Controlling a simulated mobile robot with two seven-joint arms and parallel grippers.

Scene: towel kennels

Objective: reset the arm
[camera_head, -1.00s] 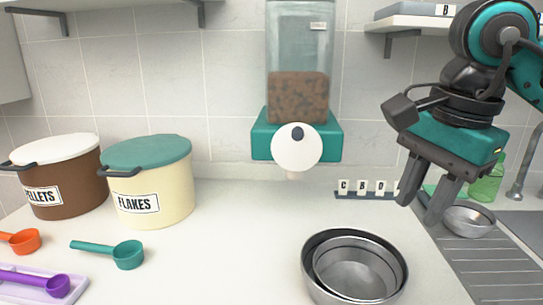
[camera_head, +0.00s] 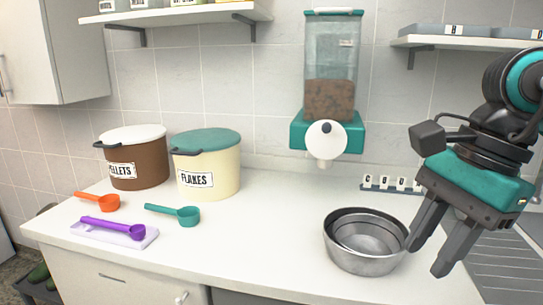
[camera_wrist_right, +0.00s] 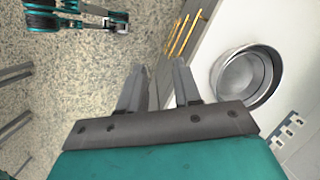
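My right gripper (camera_head: 427,260) hangs at the right of the head view, fingers pointing down and apart with nothing between them. It is to the right of the nested steel bowls (camera_head: 366,240). In the right wrist view its two fingers (camera_wrist_right: 159,68) are spread and empty, with a steel bowl (camera_wrist_right: 246,77) to their right. Another teal and black arm, apparently my left, shows at the top left of the wrist view, its gripper (camera_wrist_right: 118,22) too small to read. The left gripper is outside the head view.
The white counter (camera_head: 270,215) holds a pellets bin (camera_head: 136,158), a flakes bin (camera_head: 207,165), orange (camera_head: 98,202), teal (camera_head: 175,213) and purple (camera_head: 112,228) scoops. A kibble dispenser (camera_head: 330,85) hangs on the wall. Letter tiles (camera_head: 385,184) stand behind the bowls.

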